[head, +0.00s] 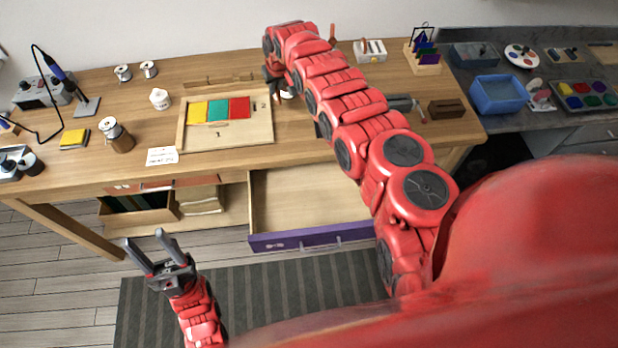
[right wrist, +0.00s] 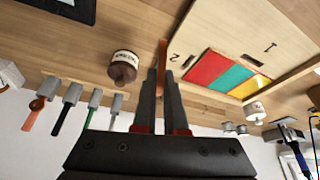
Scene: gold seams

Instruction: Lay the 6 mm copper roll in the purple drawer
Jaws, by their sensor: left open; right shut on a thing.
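The purple drawer (head: 347,236) stands pulled out under the table in the head view, and its visible inside is bare wood. My right gripper (head: 275,82) is over the table, by the right end of the tile board. In the right wrist view my right gripper (right wrist: 164,75) is shut on a thin copper-coloured thing (right wrist: 162,52), seen edge-on between the fingers. It looks like the copper roll, but no size can be read on it. My left gripper (head: 147,239) is open and empty, low in front of the table and left of the drawer.
A board (head: 225,135) with yellow, green and red tiles lies left of my right gripper. A brown labelled spool or jar (right wrist: 123,67) stands close beside the fingers. Several handled tools (right wrist: 72,95) stand in a row. My right arm crosses above the drawer's right side.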

